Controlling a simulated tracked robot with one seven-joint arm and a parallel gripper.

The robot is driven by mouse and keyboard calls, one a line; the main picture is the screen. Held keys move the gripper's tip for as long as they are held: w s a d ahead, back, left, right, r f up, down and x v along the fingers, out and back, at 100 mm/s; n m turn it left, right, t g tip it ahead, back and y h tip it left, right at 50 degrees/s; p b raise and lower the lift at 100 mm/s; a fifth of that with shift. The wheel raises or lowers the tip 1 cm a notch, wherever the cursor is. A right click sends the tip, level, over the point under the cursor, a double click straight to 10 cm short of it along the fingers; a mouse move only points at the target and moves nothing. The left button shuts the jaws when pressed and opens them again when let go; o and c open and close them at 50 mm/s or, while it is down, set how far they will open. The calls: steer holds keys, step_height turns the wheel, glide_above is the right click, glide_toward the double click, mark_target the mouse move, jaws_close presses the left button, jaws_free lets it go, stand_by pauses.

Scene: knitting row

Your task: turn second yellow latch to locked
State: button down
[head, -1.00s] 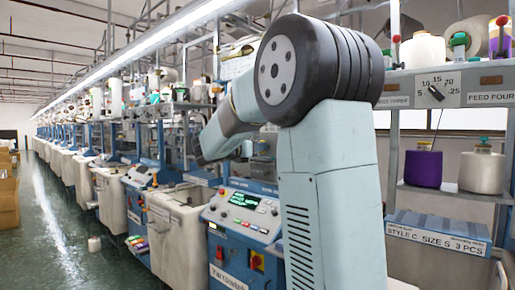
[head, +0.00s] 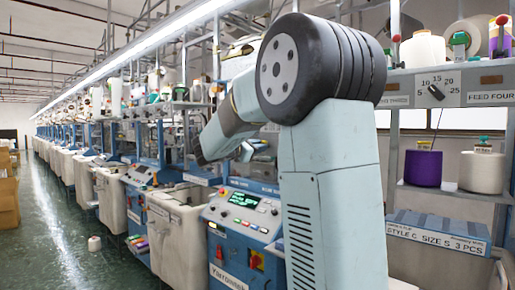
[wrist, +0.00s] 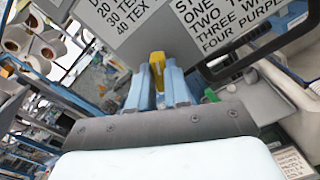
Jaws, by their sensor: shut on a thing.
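A yellow latch (wrist: 157,60) stands at the top middle of the wrist view, in front of a pale board with printed text. My gripper (wrist: 158,80) has its two light blue fingers shut on the yellow latch, one on each side. The lower part of the latch is hidden between the fingers. In the head view my arm covers the middle, and I cannot make out my gripper or the latch there.
A dark handle or frame (wrist: 258,45) stands close to the right of the fingers. A printed board (wrist: 125,18) is behind them. In the head view, a control panel (head: 243,208) and shelves with a purple yarn cone (head: 423,168) flank my arm. The aisle floor (head: 70,215) at left is mostly clear.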

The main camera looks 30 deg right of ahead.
steer(key=m, duration=1.2)
steer(key=shift+s+f, duration=0.1)
steer(key=shift+f, duration=0.25)
steer(key=c, duration=1.1)
jaws_free()
steer(key=shift+r, duration=0.1)
steer(key=v, duration=1.3)
steer(key=shift+s+a, duration=0.1)
steer(key=shift+a, duration=0.3)
